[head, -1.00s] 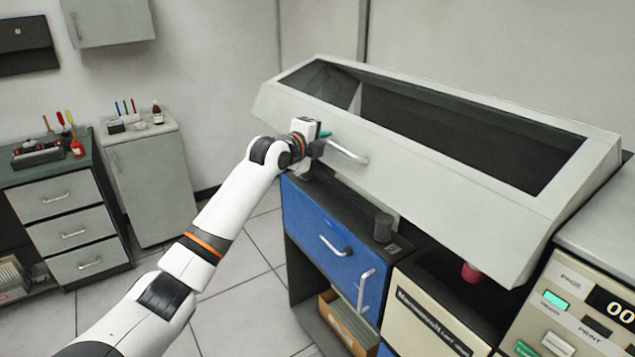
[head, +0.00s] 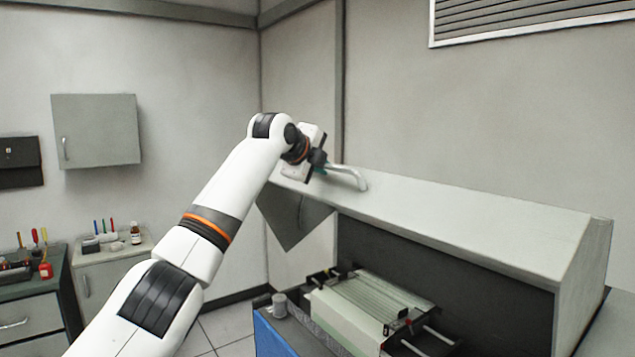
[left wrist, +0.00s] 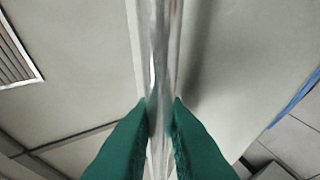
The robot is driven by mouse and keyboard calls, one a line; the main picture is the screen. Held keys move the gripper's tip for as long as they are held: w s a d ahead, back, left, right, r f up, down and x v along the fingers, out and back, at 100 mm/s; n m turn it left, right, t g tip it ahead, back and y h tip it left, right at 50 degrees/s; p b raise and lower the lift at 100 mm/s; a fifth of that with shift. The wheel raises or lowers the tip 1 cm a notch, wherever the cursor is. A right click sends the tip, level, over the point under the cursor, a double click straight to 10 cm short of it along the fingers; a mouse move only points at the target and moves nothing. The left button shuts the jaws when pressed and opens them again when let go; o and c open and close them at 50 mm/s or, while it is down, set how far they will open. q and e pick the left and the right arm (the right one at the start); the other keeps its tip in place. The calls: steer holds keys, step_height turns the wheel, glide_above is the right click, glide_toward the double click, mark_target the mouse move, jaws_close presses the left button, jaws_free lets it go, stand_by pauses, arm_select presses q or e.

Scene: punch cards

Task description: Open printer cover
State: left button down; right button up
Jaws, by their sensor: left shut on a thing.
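The printer cover (head: 470,218) is a long pale grey lid, raised and tilted up over the printer. Its dark inside and the printer mechanism (head: 372,302) below show in the head view. The cover's metal handle (head: 349,177) is at its upper left. My left gripper (head: 322,167) is at the left end of the handle. In the left wrist view its green fingertips (left wrist: 160,125) are shut on the shiny handle bar (left wrist: 158,50), one on each side. My right gripper is in neither view.
A small grey cylinder (head: 279,304) stands at the printer's left, above a blue front panel (head: 280,338). A cabinet with pens and a bottle (head: 135,233) is at the left. A wall vent (head: 530,22) is high at the right.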

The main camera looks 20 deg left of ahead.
arm_select(q)
steer(key=shift+w+d+r, duration=0.1)
steer(key=shift+w+d, duration=0.05)
steer(key=shift+d, duration=0.05)
steer(key=c, duration=1.5)
jaws_free()
steer(key=shift+o, duration=0.2)
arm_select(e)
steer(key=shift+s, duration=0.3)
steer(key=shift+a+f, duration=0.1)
